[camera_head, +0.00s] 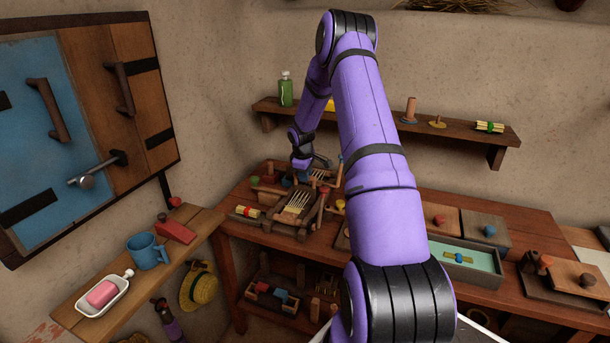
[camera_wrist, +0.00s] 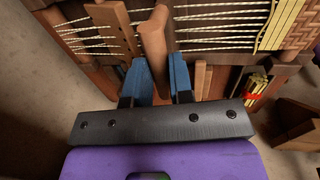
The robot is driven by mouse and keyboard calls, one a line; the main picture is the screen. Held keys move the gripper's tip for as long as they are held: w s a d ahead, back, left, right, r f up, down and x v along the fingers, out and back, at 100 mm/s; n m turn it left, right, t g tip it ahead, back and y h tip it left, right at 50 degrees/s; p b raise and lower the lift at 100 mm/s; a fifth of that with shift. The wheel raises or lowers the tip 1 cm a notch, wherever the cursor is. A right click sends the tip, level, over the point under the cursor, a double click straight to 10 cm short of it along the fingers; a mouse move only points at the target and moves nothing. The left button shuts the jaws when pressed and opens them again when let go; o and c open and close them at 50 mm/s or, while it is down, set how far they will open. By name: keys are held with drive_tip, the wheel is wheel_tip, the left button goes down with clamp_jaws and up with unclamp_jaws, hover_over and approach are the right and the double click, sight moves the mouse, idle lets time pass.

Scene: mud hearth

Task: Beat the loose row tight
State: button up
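The small wooden loom (camera_head: 297,212) stands on the left of the workbench, strung with pale warp threads. In the wrist view the threads (camera_wrist: 215,30) run across, with a tan woven part (camera_wrist: 302,28) at the upper right. Loose yellow strips (camera_wrist: 276,25) lie along the weave's edge. My gripper (camera_wrist: 160,72) has its blue fingers on both sides of a wooden handle (camera_wrist: 153,38) and appears closed on it. A slotted brown wooden piece (camera_wrist: 115,28) lies over the threads to the left; whether it joins the handle I cannot tell. In the head view my gripper (camera_head: 304,165) is small above the loom.
A bundle of yellow strips with a red tie (camera_wrist: 252,92) lies beside the loom. A shelf (camera_head: 385,123) runs along the wall behind. A teal-lined tray (camera_head: 465,262) and boards fill the bench's right. A side shelf (camera_head: 135,275) holds a blue mug (camera_head: 147,251).

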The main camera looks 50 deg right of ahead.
clamp_jaws()
drive_tip(key=s+a, duration=0.2)
drive_tip(key=a, duration=0.4)
drive_tip(key=shift+s+a, duration=0.2)
drive_tip(key=shift+s, duration=0.05)
drive_tip(key=o, duration=0.6)
unclamp_jaws()
wheel_tip(320, 180, up, 11)
drive_tip(key=a, duration=0.2)
drive_tip(key=shift+s+f, duration=0.2)
drive_tip(key=shift+s, duration=0.25)
